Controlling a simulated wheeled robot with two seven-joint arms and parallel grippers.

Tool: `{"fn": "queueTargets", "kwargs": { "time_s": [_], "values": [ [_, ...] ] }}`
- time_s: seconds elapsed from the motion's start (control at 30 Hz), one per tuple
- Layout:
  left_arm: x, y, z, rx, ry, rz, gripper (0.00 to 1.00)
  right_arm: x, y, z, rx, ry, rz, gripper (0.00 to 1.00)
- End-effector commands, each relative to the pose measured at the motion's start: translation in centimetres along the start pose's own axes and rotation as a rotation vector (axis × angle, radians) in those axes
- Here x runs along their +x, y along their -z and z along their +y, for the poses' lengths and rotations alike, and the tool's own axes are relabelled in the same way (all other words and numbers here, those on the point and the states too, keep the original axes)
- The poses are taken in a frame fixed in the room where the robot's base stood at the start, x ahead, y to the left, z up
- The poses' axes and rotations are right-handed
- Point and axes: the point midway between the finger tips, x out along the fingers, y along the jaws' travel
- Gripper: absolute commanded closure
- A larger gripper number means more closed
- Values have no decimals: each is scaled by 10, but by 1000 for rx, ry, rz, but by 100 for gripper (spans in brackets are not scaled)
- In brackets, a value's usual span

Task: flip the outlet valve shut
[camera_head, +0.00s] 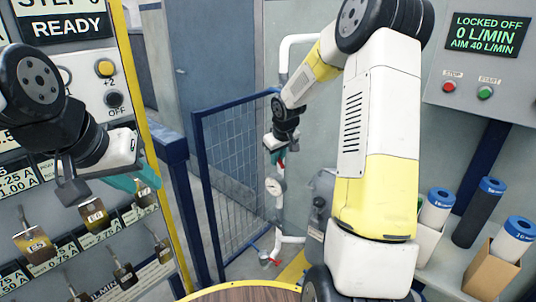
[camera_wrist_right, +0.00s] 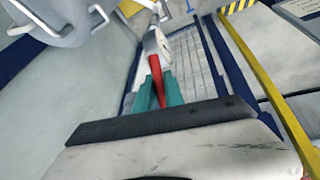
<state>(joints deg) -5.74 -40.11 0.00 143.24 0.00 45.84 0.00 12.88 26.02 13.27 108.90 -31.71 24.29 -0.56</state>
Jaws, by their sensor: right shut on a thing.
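My right gripper (camera_head: 276,158) is at the pipe above the gauge. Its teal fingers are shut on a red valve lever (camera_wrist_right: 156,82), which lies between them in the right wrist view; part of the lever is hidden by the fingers. A second red handle (camera_head: 269,261) is low on the pipe, well below the gripper. No label shows which is the outlet valve. My left gripper (camera_head: 142,183) hangs before the tag panel; its finger gap is not clear.
The blue mesh fence (camera_head: 237,180) stands left of the pipe. A control box (camera_head: 487,70) reads "LOCKED OFF, 0 L/MIN, AIM 40 L/MIN". Filter cartridges (camera_head: 478,213) stand at the right. Hanging tags (camera_head: 34,243) are at the left. A round wooden top (camera_head: 245,293) is at the bottom.

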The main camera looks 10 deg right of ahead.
Motion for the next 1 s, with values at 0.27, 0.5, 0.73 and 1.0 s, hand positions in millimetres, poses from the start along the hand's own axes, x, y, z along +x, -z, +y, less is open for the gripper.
{"fn": "queueTargets", "kwargs": {
  "time_s": [0.27, 0.5, 0.73, 1.0],
  "values": [
    [0, 0, 0, 0, 0, 0, 65, 0, 0, 0, 0, -1, 1, 100],
    [0, 0, 0, 0, 0, 0, 65, 0, 1, 0, -1, -2, -3, 100],
    [0, 0, 0, 0, 0, 0, 65, -3, 1, 0, -18, -15, -62, 100],
    [0, 0, 0, 0, 0, 0, 65, -10, 0, 2, -65, -55, -243, 100]
  ]
}}
